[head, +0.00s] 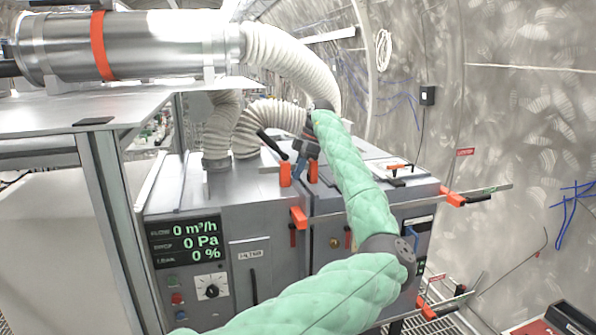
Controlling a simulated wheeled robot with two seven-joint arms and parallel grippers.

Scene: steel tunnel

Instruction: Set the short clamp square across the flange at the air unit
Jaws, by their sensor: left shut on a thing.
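The short clamp (285,174), with orange jaws and a black handle slanting up to the left, is above the top of the grey air unit (190,195). My left gripper (303,160), at the end of my green-sleeved arm, is shut on this clamp. The gripper is partly dark and small, so the exact grip is hard to see. Behind it, a white ribbed hose drops to a round metal collar (217,162) on the unit's top, left of the clamp and apart from it in the picture. I cannot tell which edge is the flange. My right gripper is out of view.
A long clamp with an orange jaw (452,196) lies across the unit's front, its bar reaching right. Another clamp (430,306) is lower right. A small orange-and-black item (399,168) lies on the unit's top. A steel table (50,115) with a silver cylinder (150,45) stands left.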

